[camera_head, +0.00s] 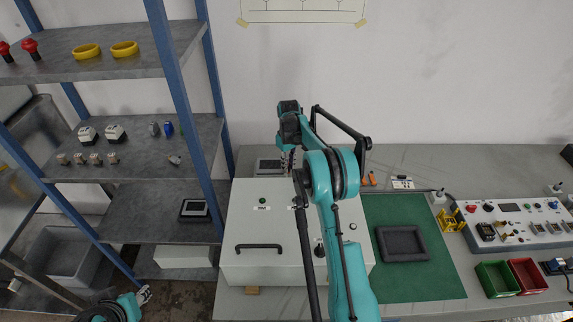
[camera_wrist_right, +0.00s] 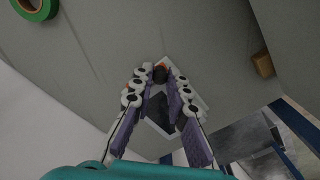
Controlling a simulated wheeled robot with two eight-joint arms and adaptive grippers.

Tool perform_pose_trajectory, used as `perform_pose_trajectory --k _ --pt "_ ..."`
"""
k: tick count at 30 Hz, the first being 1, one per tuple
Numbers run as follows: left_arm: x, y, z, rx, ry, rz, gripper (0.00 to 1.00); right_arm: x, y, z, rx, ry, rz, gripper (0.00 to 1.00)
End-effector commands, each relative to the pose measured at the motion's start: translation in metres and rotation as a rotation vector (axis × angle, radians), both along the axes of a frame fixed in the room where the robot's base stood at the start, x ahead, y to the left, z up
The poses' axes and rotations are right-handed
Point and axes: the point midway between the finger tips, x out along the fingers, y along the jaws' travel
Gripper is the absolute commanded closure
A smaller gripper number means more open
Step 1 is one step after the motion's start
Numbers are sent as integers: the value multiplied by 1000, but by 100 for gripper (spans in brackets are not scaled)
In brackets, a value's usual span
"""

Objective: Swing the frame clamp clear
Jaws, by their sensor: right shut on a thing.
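My right gripper (camera_head: 286,162) is over the far edge of the white box, largely hidden by its own arm. Beside it lies a small light-framed unit with a dark face (camera_head: 269,166). In the right wrist view the dark face (camera_wrist_right: 157,113) shows between the purple-padded fingers. My right gripper (camera_wrist_right: 159,84) is shut on a small black and orange piece (camera_wrist_right: 160,73), which seems to be the frame clamp; how far it is swung I cannot tell. My left gripper (camera_head: 143,296) shows only small at the bottom left, away from the box; its jaws are unclear.
The white box (camera_head: 240,218) with a black handle (camera_head: 258,247) stands on the grey bench. A green mat (camera_head: 437,270) with a black frame (camera_head: 402,244) lies to its right, then a control panel (camera_head: 520,226) and red and green bins. A shelf rack (camera_head: 150,150) stands left.

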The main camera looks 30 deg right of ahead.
Motion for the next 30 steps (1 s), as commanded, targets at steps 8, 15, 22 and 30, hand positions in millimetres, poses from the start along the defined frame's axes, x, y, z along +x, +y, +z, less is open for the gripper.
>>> perform_pose_trajectory --k 8,15,22,30 --pt "0 0 0 0 0 0 64 -2 -3 0 0 0 62 100" --pt "0 0 1 0 0 0 64 -2 -3 0 0 0 70 100" --pt "0 0 1 0 0 0 64 -2 -3 0 0 0 69 77" --pt "0 0 1 0 0 0 64 -2 -3 0 0 0 69 64"
